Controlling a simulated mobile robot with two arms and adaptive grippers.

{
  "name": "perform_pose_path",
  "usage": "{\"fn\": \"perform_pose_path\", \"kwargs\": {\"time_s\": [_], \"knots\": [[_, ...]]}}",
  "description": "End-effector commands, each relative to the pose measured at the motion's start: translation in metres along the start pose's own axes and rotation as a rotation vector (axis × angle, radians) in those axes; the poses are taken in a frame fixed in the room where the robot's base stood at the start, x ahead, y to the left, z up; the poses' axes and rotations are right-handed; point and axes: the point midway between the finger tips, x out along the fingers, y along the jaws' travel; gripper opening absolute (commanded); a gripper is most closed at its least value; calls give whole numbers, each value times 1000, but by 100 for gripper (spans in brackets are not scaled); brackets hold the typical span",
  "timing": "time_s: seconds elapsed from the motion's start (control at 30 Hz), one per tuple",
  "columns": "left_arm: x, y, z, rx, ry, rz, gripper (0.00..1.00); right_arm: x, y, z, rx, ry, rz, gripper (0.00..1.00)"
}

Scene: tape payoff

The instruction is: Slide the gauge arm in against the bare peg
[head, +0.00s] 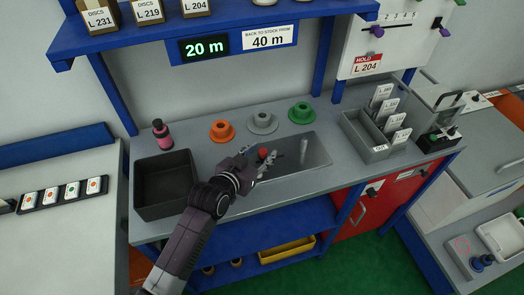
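A shiny metal plate (308,160) lies on the grey bench top. A small red knob (263,152) shows at its left part, right at my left gripper; it may belong to the gauge arm, but I cannot make out the arm itself. A thin grey upright piece (303,149) stands over the plate to the right of the gripper; I cannot tell whether it is the bare peg. My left gripper (270,160) is low over the plate's left part. Its fingers are small and blend with the metal, so its opening and any contact with the knob are unclear. My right gripper is out of view.
Orange (222,130), grey (262,123) and green (301,112) flanged discs stand behind the plate. A black bin (165,184) and a pink bottle (161,135) are left. A grey card tray (364,137) is right. A display (205,49) above reads 20 m.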

Motion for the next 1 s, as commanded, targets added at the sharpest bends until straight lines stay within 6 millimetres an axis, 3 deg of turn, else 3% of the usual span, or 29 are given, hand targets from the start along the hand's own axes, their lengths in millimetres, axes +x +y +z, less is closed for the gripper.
{"fn": "perform_pose_path", "kwargs": {"time_s": [0.37,0.73,1.0], "knots": [[6,0,1,0,-1,0,39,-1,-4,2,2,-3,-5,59],[6,0,0,0,-1,0,0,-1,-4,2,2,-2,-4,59],[6,1,0,0,-1,0,0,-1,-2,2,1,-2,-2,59]]}}
